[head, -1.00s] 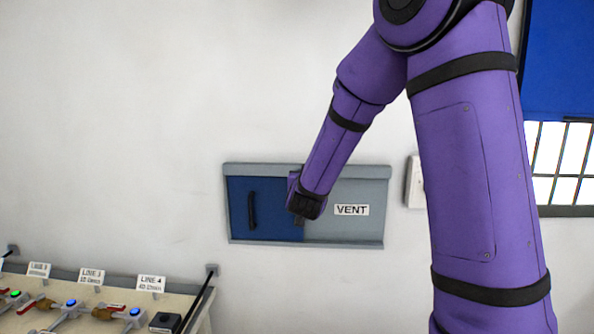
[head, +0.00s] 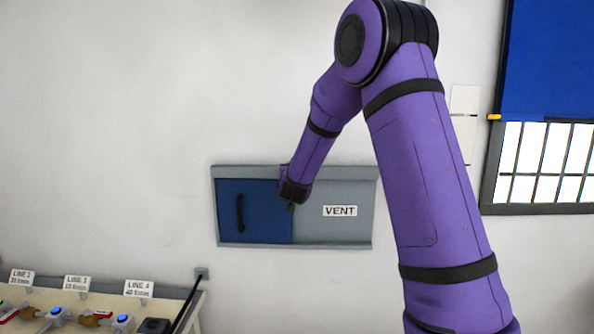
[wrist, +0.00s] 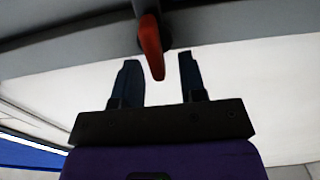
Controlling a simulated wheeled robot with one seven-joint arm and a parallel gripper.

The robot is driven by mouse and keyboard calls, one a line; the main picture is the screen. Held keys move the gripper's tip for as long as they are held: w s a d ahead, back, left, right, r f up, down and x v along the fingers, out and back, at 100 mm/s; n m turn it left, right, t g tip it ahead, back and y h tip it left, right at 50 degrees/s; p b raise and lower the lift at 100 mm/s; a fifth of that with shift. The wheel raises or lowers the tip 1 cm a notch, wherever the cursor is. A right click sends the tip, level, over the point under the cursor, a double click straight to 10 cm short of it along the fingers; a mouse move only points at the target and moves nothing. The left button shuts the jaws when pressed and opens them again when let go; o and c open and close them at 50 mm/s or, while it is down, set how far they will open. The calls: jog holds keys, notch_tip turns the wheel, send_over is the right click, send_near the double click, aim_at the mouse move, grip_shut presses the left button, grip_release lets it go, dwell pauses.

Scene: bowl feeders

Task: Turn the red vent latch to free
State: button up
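The red vent latch (wrist: 152,45) hangs from a dark mount on a grey rail in the wrist view and points down towards my gripper, slightly tilted. My gripper (wrist: 157,60) is open, one dark finger on each side of the latch tip. Gaps show between the latch and both fingers. In the head view my gripper (head: 290,204) is at the middle of the vent panel, by the right edge of the blue door (head: 262,222). The latch cannot be made out there, behind my wrist.
The grey vent frame (head: 350,187) carries a VENT sign (head: 340,211) right of my gripper. The blue door has a black handle (head: 240,213). A bench (head: 190,312) with valves and line labels stands lower left. A barred window (head: 545,160) is at right. Bare wall surrounds the panel.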

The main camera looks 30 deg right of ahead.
jog(key=shift+c, duration=0.2)
grip_shut()
jog(key=shift+w+n, duration=0.1)
jog(key=shift+n, duration=0.2)
jog(key=shift+w+a+f+n, duration=0.2)
jog(key=shift+a+f+n, duration=0.2)
jog(key=shift+n, duration=2.45)
jog(key=shift+w+a+f+n, duration=0.25)
jog(key=shift+f+n, duration=0.15)
jog(key=shift+n, duration=2.5)
jog(key=shift+w+a+f+n, duration=0.2)
jog(key=shift+a+f+n, duration=0.2)
jog(key=shift+n, duration=2.45)
